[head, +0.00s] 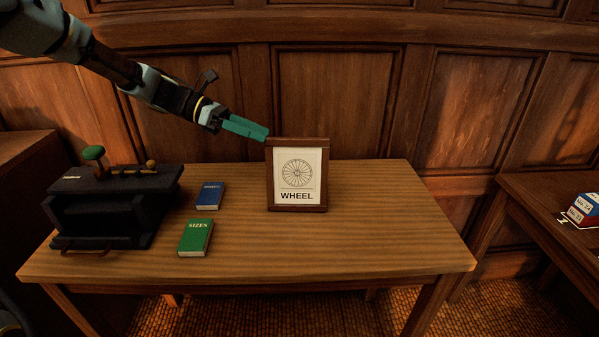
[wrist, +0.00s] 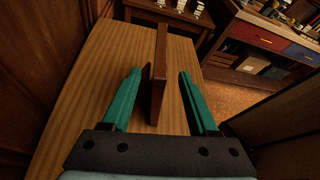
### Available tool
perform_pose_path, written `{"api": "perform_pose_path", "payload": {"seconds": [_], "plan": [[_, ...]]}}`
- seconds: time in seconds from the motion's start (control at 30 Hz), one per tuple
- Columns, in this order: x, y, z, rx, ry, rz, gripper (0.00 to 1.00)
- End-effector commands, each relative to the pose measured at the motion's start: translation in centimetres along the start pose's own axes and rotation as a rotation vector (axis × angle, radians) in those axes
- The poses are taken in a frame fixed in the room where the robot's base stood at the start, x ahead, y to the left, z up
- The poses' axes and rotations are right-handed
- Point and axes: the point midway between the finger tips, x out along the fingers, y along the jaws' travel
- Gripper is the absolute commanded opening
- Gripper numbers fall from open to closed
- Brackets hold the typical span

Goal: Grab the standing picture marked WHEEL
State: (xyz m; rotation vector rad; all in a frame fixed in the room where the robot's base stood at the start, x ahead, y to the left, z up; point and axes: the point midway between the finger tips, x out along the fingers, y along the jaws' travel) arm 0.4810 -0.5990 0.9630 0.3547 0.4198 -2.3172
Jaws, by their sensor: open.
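The standing picture marked WHEEL (head: 297,176) has a dark wood frame and a spoked wheel drawn on white. It stands upright on the wooden table (head: 370,245), near the back edge. My gripper (head: 262,133) is at the top left corner of the frame in the head view, with green fingers. In the wrist view the fingers (wrist: 160,78) are spread apart, and the picture's frame (wrist: 158,85) shows edge-on between them, nearer the left finger. I cannot tell whether that finger touches it. The picture's face is hidden in the wrist view.
A black case-like object (head: 115,210) with knobs on top stands at the table's left. A blue book (head: 209,195) and a green book marked SIZES (head: 195,238) lie beside it. The table's right side is clear. Panelled wall (head: 340,95) rises behind. Another table (head: 550,200) stands at right.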

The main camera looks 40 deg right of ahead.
Motion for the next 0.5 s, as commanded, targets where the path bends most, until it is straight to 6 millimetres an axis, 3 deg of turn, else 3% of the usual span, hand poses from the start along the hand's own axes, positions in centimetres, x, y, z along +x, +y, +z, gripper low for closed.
{"api": "perform_pose_path", "payload": {"seconds": [0.2,0.5], "plan": [[3.4,-0.1,0.1,0.000,0.000,-0.004,0.60],[6.0,-0.1,0.1,0.000,0.002,-0.003,0.60]]}}
